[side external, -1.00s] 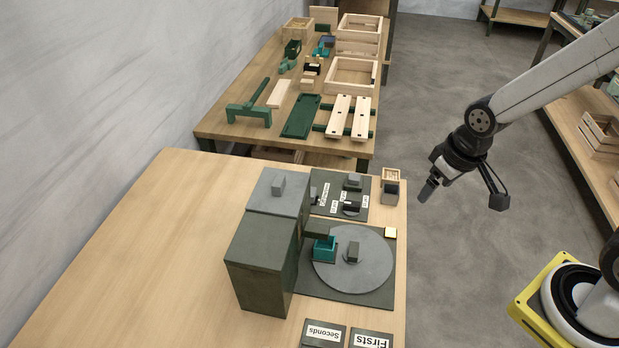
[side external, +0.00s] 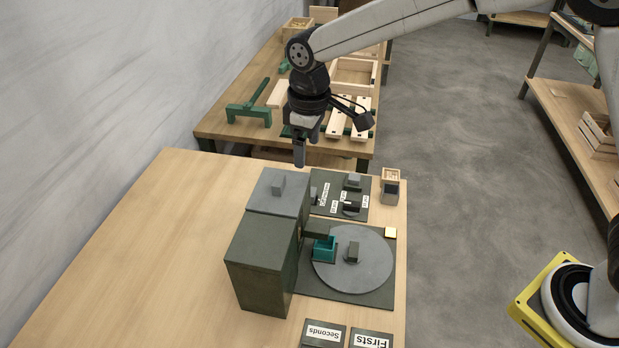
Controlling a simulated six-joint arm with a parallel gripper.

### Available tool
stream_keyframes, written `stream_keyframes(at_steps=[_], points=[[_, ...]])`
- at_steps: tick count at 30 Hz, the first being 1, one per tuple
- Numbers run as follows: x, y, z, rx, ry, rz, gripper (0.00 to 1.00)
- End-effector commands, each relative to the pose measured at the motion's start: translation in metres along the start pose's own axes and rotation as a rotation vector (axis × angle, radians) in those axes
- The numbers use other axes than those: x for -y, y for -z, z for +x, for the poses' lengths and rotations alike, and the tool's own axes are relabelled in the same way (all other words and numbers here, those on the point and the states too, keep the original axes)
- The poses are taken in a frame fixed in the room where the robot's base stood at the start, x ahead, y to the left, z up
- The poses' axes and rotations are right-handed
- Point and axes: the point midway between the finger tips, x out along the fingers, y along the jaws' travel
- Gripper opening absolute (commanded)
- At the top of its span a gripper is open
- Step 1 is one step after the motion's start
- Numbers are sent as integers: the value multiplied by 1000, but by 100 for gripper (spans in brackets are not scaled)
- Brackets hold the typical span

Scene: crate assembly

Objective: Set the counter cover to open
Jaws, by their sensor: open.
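A dark green machine (side external: 262,262) stands on the near table. I cannot tell for sure whether this plate is the counter cover. Behind and right of it is a dark panel (side external: 327,209) with small labels and grey and black knobs. My gripper (side external: 299,160) is open and empty, pointing down, in the air above the rear of the plate and apart from it.
A grey round disc (side external: 378,270) with a knob and a teal box (side external: 324,248) sit right of the machine. The table's left side is clear. A back bench (side external: 222,128) holds crate parts.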

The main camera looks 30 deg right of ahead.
Motion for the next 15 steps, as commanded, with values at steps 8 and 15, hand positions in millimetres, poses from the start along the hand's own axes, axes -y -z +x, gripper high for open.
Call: stream_keyframes(at_steps=[8,15], points=[[30,40,-7,35,12,-127,91],[36,46,-8,41,15,-149,91]])
